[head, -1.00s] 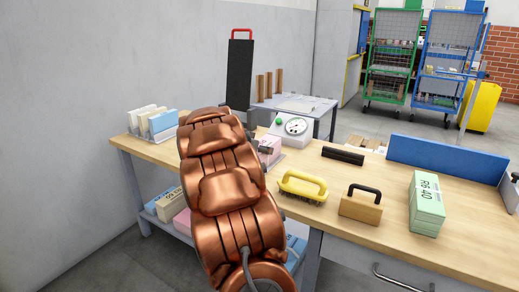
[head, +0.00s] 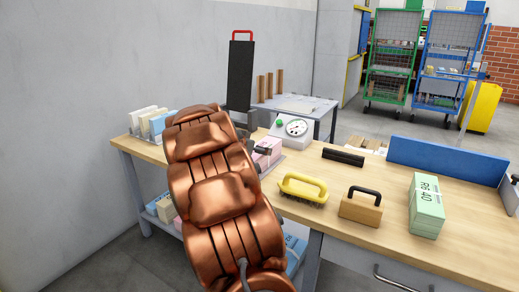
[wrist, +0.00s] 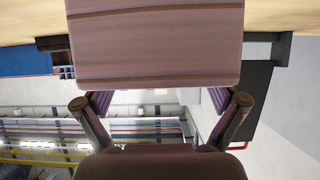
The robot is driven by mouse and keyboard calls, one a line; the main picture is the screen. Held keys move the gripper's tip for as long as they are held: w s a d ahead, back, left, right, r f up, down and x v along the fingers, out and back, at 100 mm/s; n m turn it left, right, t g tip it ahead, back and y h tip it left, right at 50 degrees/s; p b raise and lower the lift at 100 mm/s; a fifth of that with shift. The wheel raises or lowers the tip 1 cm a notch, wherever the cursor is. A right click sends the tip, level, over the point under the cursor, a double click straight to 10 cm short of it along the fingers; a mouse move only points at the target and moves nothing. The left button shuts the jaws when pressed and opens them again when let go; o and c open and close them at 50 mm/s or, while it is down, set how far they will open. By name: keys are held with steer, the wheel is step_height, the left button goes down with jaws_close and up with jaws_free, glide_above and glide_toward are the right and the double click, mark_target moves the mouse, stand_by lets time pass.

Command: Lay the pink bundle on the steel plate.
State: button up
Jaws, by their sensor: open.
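The pink bundle (head: 272,146) is at the scale on the bench, partly hidden behind my arm. A grey steel plate (head: 276,161) shows beneath it; their contact is mostly hidden. In the wrist view the pink bundle (wrist: 155,45) fills the top middle, close to the camera. My gripper (wrist: 160,98) is open, its two fingers apart and their tips overlapped by the bundle. In the head view a dark finger part (head: 260,151) shows beside the bundle; the rest is hidden by my copper arm.
A dial scale (head: 293,128) stands behind the bundle. A yellow-handled brush (head: 303,188), a wooden block with black handle (head: 361,205) and a green bundle (head: 427,205) are to the right. A bundle rack (head: 157,122) is at left.

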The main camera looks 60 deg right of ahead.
steer(key=p+v, duration=0.1)
steer(key=v, duration=0.7)
steer(key=shift+a, duration=0.3)
steer(key=shift+r, duration=0.1)
steer(key=s+a+f+n+g+y, duration=0.1)
steer(key=s+a+f+n+y, duration=0.3)
steer(key=s+a, duration=0.5)
steer(key=s+a+f+n+g+y, duration=0.1)
steer(key=s+a+f+n+y, duration=0.3)
steer(key=a, duration=1.8)
steer(key=s+a+f+n+g+y, duration=0.2)
steer(key=s+a+f+n+y, duration=0.2)
steer(key=s+a+n, duration=0.5)
steer(key=s+a+f, duration=0.1)
steer(key=s+a, duration=0.4)
steer(key=a, duration=0.1)
steer(key=shift+s+a+f+n, duration=0.2)
steer(key=shift+a+f+n, duration=0.05)
steer(key=shift+a+n, duration=0.15)
steer(key=shift+r, duration=0.15)
step_height(320, 180, up, 38)
steer(key=w+t+p, duration=0.1)
steer(key=p, duration=3.5)
steer(key=shift+w+d+t, duration=0.2)
steer(key=shift+w+t, duration=0.1)
steer(key=shift+t, duration=0.1)
